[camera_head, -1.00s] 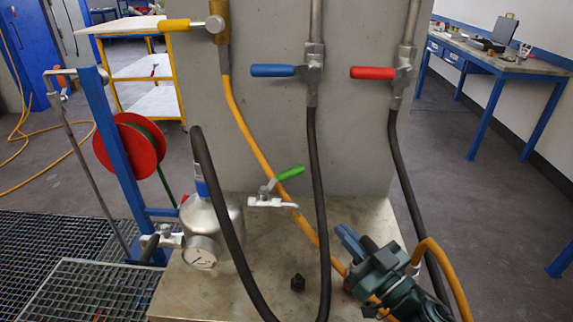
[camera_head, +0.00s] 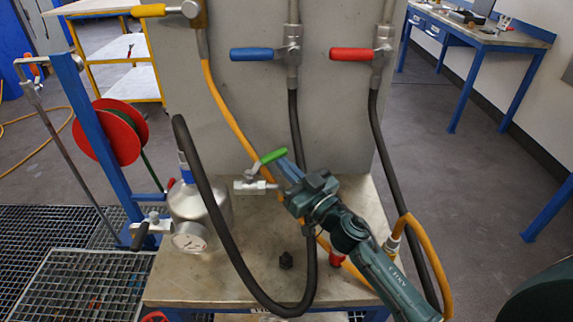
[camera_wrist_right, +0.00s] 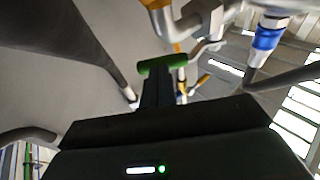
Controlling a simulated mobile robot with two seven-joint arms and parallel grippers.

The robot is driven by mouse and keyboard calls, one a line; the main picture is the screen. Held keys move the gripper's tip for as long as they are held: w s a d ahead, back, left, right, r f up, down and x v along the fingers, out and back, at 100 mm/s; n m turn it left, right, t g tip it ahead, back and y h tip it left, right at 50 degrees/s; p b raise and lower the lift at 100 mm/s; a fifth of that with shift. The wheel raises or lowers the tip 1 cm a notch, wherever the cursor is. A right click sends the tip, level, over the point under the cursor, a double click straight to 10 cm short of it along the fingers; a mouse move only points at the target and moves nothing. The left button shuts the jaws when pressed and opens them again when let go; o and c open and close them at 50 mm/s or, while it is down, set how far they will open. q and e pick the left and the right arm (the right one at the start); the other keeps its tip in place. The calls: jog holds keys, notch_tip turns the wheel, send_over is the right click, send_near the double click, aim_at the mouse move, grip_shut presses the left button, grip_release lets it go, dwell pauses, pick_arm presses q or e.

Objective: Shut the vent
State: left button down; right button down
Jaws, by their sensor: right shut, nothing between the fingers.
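A small valve with a green lever (camera_head: 272,156) sits at the right of the grey metal vessel (camera_head: 200,212). Its silver body (camera_head: 255,187) lies about level, and the lever slants up to the right. My right gripper (camera_head: 287,168) is shut and empty, its fingertips close to the lever's right end. In the right wrist view the green lever (camera_wrist_right: 162,65) lies across the tips of the shut fingers (camera_wrist_right: 158,85). I cannot tell whether they touch. My left gripper is not in view.
A blue lever (camera_head: 258,54), a red lever (camera_head: 352,54) and a yellow lever (camera_head: 148,11) are on the grey panel above. A black hose (camera_head: 215,225) loops in front of the vessel. An orange hose (camera_head: 232,120) runs behind my right gripper. A gauge (camera_head: 190,237) faces forward.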

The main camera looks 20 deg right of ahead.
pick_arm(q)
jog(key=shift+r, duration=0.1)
pick_arm(e)
jog(key=shift+w, duration=0.25)
